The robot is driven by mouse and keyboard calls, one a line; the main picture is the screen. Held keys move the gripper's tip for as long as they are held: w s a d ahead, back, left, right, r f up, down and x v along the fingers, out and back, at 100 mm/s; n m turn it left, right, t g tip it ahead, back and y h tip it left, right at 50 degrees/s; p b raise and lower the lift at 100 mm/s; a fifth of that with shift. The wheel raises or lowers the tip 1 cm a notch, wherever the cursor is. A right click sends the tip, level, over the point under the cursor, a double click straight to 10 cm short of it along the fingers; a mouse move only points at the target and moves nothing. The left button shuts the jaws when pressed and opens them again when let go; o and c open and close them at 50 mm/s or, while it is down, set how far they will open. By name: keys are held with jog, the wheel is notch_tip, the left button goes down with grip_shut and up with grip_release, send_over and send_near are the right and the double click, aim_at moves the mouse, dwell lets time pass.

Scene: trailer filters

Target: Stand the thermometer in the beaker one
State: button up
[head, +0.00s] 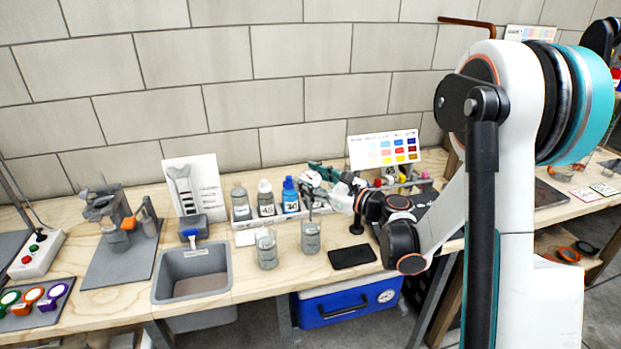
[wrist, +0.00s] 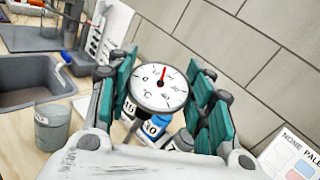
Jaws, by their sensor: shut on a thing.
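The thermometer has a round white dial with a red needle (wrist: 160,87), held between the green finger pads of my gripper (wrist: 162,95). In the head view my gripper (head: 322,176) is above the bench, and a thin dark stem (head: 309,207) hangs below it over the right glass beaker (head: 311,240). I cannot tell whether the stem's tip is inside that beaker. A second glass beaker (head: 266,250) stands to its left. Both beakers look greyish and upright; I cannot read a mark telling which is one. One beaker (wrist: 52,130) shows at the left in the wrist view.
Bottles with numbered labels (head: 265,198) stand in a tray behind the beakers. A grey sink (head: 191,273) is to the left. A black flat pad (head: 352,257) lies to the right. A colour chart (head: 385,150) stands behind my arm.

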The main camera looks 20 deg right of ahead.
jog(key=shift+f+b, duration=2.2)
jog(key=shift+f, duration=1.75)
jog(key=o, duration=1.1)
jog(key=shift+o, duration=0.2)
